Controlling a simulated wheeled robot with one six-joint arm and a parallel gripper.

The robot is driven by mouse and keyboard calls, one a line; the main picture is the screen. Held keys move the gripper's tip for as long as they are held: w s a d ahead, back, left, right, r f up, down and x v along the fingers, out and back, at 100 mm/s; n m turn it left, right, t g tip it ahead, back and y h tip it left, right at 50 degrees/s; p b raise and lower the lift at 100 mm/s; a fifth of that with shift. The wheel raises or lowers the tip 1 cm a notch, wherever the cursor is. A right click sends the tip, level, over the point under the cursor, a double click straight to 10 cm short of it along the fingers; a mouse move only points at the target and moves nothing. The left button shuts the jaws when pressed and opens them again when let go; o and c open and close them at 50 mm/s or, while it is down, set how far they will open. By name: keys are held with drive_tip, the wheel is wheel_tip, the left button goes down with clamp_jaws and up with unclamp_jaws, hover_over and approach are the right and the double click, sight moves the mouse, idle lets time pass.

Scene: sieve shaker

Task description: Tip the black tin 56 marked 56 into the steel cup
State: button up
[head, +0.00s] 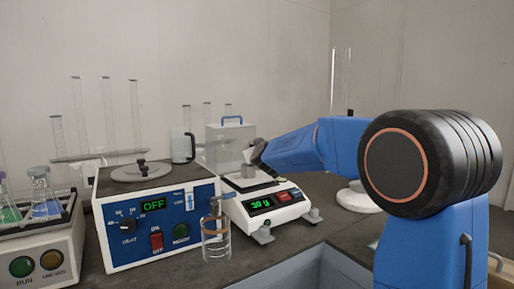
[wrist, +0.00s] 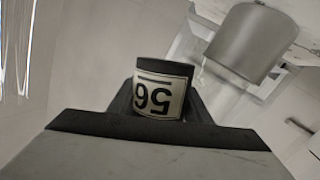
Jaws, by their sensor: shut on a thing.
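The black tin 56 (wrist: 163,65) is between the fingers of my gripper (wrist: 160,105) in the wrist view. Its white label with 56 reads upside down there, and the view itself is strongly turned. The tin's mouth and contents are hidden. The steel cup (wrist: 243,42) shows at the upper right of the wrist view, apart from the tin in the picture. In the head view, my gripper (head: 259,152) is over the balance at centre, close above the steel cup (head: 248,171). The tin's exact tilt is hard to tell.
The white balance (head: 272,204) has a lit green display. A blue control box (head: 160,228) reading OFF stands left of it, with a glass beaker (head: 216,240) in front. A clear box with a blue handle (head: 230,134) stands behind. Flasks and tall glass cylinders are at the left.

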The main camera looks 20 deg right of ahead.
drive_tip(key=shift+s+a+m+g+y, duration=0.1)
drive_tip(key=shift+a+m+g+y, duration=0.2)
drive_tip(key=shift+m, duration=0.45)
drive_tip(key=shift+s+a+m+g+y, duration=0.1)
drive_tip(key=shift+m+g, duration=0.3)
drive_tip(key=shift+m, duration=0.35)
drive_tip(key=shift+f, duration=0.1)
